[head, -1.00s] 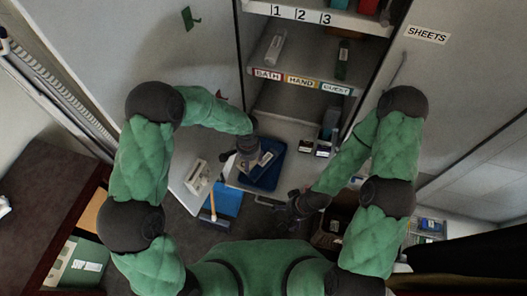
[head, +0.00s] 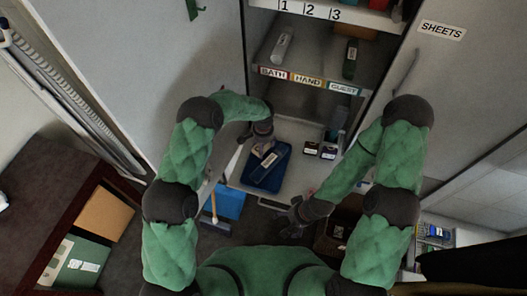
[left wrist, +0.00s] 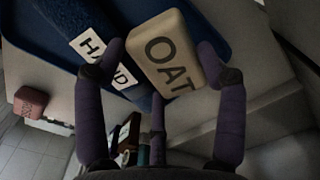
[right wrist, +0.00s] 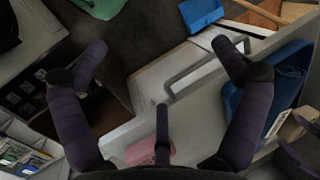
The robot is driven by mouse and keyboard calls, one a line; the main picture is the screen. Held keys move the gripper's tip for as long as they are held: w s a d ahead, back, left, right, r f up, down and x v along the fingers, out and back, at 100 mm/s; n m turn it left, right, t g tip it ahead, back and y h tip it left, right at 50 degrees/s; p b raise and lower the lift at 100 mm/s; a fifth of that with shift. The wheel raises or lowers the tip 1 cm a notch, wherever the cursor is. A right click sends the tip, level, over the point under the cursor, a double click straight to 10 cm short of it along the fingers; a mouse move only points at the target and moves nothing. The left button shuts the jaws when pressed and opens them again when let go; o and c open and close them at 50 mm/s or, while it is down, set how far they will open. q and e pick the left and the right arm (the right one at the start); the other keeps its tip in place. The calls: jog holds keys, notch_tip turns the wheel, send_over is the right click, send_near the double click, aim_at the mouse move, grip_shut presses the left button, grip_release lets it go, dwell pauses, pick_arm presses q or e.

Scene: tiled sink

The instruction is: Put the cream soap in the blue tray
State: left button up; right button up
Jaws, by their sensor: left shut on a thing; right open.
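The cream soap (left wrist: 165,50), a block marked OAT, sits between the fingers of my left gripper (left wrist: 162,52), which is shut on it. The blue tray (left wrist: 45,38) lies beneath and beside it, holding a dark blue towel (left wrist: 97,32) with a HAND label. In the head view the soap (head: 269,160) overlaps the blue tray (head: 250,181), with my left gripper (head: 262,138) at the tray's far end. I cannot tell whether the soap touches the tray or towel. My right gripper (head: 291,217) is open and empty, right of and nearer than the tray.
The tray is on a pale pull-out shelf (head: 295,178) below shelves labelled BATH, HAND and GUEST. Small dark boxes (head: 319,150) stand right of the tray. A pink block (left wrist: 30,102) is on the shelf. A blue dustpan (head: 230,203) lies below left. A cabinet door (head: 440,110) stands at right.

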aim_at(264, 150)
pick_arm(q)
jog(key=shift+w+f, duration=0.2)
jog(key=shift+f, duration=0.05)
jog(key=shift+w+f+b, duration=0.1)
jog(key=shift+f+b, duration=0.2)
jog(key=shift+f, duration=1.25)
jog(key=shift+d+f, duration=0.1)
jog(key=shift+f, duration=0.05)
jog(key=o, duration=1)
